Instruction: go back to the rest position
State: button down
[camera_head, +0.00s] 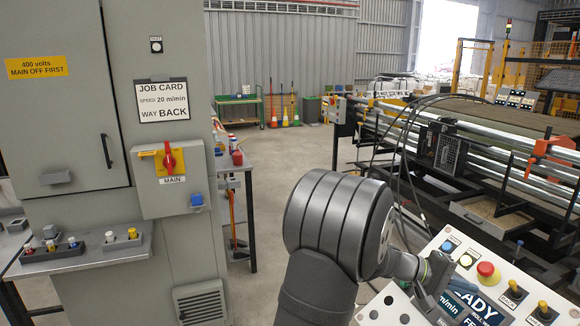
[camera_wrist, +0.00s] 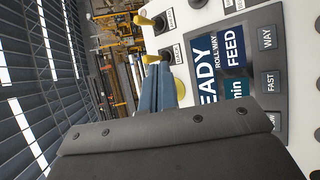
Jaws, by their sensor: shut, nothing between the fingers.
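My gripper (camera_head: 462,285) is low at the right in the body view, over the sloping white control panel (camera_head: 402,310). In the wrist view its two blue fingers (camera_wrist: 160,68) are shut together with nothing between them. They are over or beside the panel near the yellow-tipped levers (camera_wrist: 150,59); I cannot tell whether they touch it. The panel's dark display (camera_wrist: 222,55) reads "...EADY", "ROLL WAY" and "FEED". A red mushroom button (camera_head: 488,269) is right of my gripper.
A grey cabinet (camera_head: 60,120) fills the left, with a job card (camera_head: 162,101) reading 20 m/min, way BACK, and a red main switch (camera_head: 169,158). The turf machine (camera_head: 480,150) is behind the panel. Open floor (camera_head: 290,160) lies between cabinet and machine.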

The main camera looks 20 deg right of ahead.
jog(key=w+r+m, duration=0.1)
jog(key=m, duration=0.2)
jog(key=w+r+m+y, duration=0.1)
jog(key=w+m, duration=0.1)
jog(key=m, duration=0.2)
jog(key=w+r+m+t+y, duration=0.1)
jog(key=m, duration=0.3)
jog(key=shift+w+d, duration=0.15)
jog(key=shift+d, duration=0.25)
